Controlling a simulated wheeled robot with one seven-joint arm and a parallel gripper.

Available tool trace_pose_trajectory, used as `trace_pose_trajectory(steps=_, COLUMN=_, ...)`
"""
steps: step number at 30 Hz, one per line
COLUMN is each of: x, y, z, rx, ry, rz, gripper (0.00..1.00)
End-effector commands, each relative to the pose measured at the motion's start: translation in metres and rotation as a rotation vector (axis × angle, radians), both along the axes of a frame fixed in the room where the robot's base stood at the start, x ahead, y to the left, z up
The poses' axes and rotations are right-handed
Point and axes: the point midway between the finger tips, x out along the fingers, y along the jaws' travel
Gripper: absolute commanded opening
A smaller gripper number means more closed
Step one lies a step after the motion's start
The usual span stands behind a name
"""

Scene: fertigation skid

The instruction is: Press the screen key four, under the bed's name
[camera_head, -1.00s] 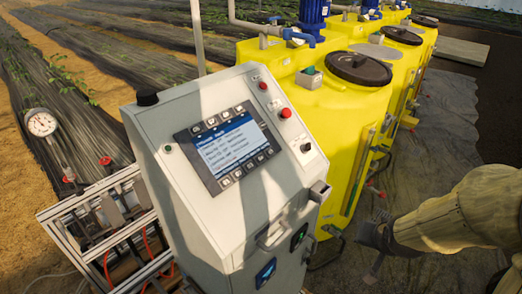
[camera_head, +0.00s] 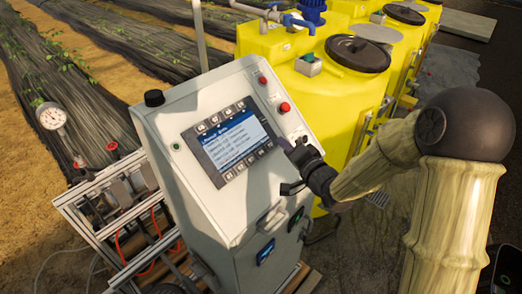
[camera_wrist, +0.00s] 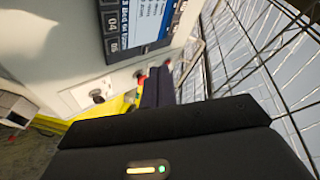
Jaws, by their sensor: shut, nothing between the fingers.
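The screen (camera_head: 232,137) sits on the sloped face of the grey control cabinet and shows a blue title bar with lines of text, too small to read. Keys line its upper and lower edges. In the wrist view the key marked 04 (camera_wrist: 110,20) shows at the screen's side, with the key marked 05 (camera_wrist: 113,45) just beyond it. My gripper (camera_head: 287,146) is shut and empty, its tips close to the panel just right of the screen. In the wrist view the shut fingers (camera_wrist: 157,88) point toward the panel, seemingly apart from the keys.
Red buttons (camera_head: 285,107) and a dark selector knob (camera_wrist: 97,96) sit on the panel beside the screen. A handle (camera_head: 270,217) juts from the cabinet's front. Yellow tanks (camera_head: 325,95) stand close behind, and a pipe frame (camera_head: 110,205) stands at the left.

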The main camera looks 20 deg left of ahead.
Motion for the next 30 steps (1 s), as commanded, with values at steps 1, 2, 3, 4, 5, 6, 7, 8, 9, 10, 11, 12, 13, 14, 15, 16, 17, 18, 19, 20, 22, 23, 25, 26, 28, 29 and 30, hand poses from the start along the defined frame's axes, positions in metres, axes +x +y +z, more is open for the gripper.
trace_pose_trajectory(steps=1, x=0.0, y=0.0, z=0.0, rx=-0.001, ry=0.0, rz=0.0, gripper=0.0)
trace_pose_trajectory(steps=2, x=0.0, y=0.0, z=-0.001, rx=-0.001, ry=0.0, rz=0.0, gripper=0.0)
trace_pose_trajectory(steps=3, x=0.0, y=0.001, z=-0.002, rx=-0.001, ry=0.0, rz=0.0, gripper=0.0)
trace_pose_trajectory(steps=4, x=0.001, y=0.001, z=-0.003, rx=-0.002, ry=0.0, rz=-0.001, gripper=0.0)
trace_pose_trajectory(steps=5, x=0.001, y=0.002, z=-0.004, rx=-0.002, ry=0.0, rz=-0.001, gripper=0.0)
trace_pose_trajectory(steps=6, x=0.001, y=0.003, z=-0.006, rx=-0.002, ry=0.0, rz=-0.001, gripper=0.0)
trace_pose_trajectory(steps=7, x=0.002, y=0.004, z=-0.008, rx=-0.002, ry=0.0, rz=-0.001, gripper=0.0)
trace_pose_trajectory(steps=8, x=0.003, y=0.006, z=-0.01, rx=-0.002, ry=0.0, rz=-0.001, gripper=0.0)
trace_pose_trajectory(steps=9, x=0.003, y=0.008, z=-0.013, rx=-0.002, ry=0.001, rz=0.0, gripper=0.0)
trace_pose_trajectory(steps=10, x=0.004, y=0.01, z=-0.015, rx=-0.002, ry=0.001, rz=0.0, gripper=0.0)
trace_pose_trajectory(steps=11, x=0.005, y=0.012, z=-0.018, rx=-0.002, ry=0.001, rz=0.0, gripper=0.0)
trace_pose_trajectory(steps=12, x=0.006, y=0.015, z=-0.022, rx=-0.002, ry=0.001, rz=0.0, gripper=0.0)
trace_pose_trajectory(steps=13, x=0.007, y=0.017, z=-0.025, rx=-0.003, ry=0.002, rz=0.0, gripper=0.0)
trace_pose_trajectory(steps=14, x=0.008, y=0.02, z=-0.028, rx=-0.003, ry=0.002, rz=0.0, gripper=0.0)
trace_pose_trajectory(steps=15, x=0.009, y=0.023, z=-0.031, rx=-0.003, ry=0.001, rz=0.0, gripper=0.0)
trace_pose_trajectory(steps=16, x=0.01, y=0.025, z=-0.033, rx=-0.003, ry=0.001, rz=-0.001, gripper=0.0)
trace_pose_trajectory(steps=17, x=0.011, y=0.027, z=-0.036, rx=-0.004, ry=0.0, rz=0.0, gripper=0.0)
trace_pose_trajectory(steps=18, x=0.012, y=0.03, z=-0.04, rx=-0.004, ry=0.0, rz=0.0, gripper=0.0)
trace_pose_trajectory(steps=19, x=0.013, y=0.032, z=-0.042, rx=-0.004, ry=0.001, rz=0.0, gripper=0.0)
trace_pose_trajectory(steps=20, x=0.014, y=0.035, z=-0.045, rx=-0.004, ry=0.001, rz=0.0, gripper=0.0)
trace_pose_trajectory(steps=22, x=0.017, y=0.039, z=-0.052, rx=-0.003, ry=0.0, rz=-0.001, gripper=0.0)
trace_pose_trajectory(steps=23, x=0.018, y=0.041, z=-0.055, rx=-0.003, ry=0.0, rz=-0.002, gripper=0.0)
trace_pose_trajectory(steps=25, x=0.02, y=0.046, z=-0.06, rx=-0.002, ry=-0.001, rz=-0.002, gripper=0.0)
trace_pose_trajectory(steps=26, x=0.02, y=0.048, z=-0.062, rx=-0.002, ry=-0.001, rz=-0.002, gripper=0.0)
trace_pose_trajectory(steps=28, x=0.021, y=0.051, z=-0.065, rx=-0.003, ry=0.0, rz=-0.001, gripper=0.0)
trace_pose_trajectory(steps=29, x=0.022, y=0.052, z=-0.066, rx=-0.003, ry=0.0, rz=-0.001, gripper=0.0)
trace_pose_trajectory(steps=30, x=0.022, y=0.053, z=-0.066, rx=-0.003, ry=0.0, rz=-0.001, gripper=0.0)
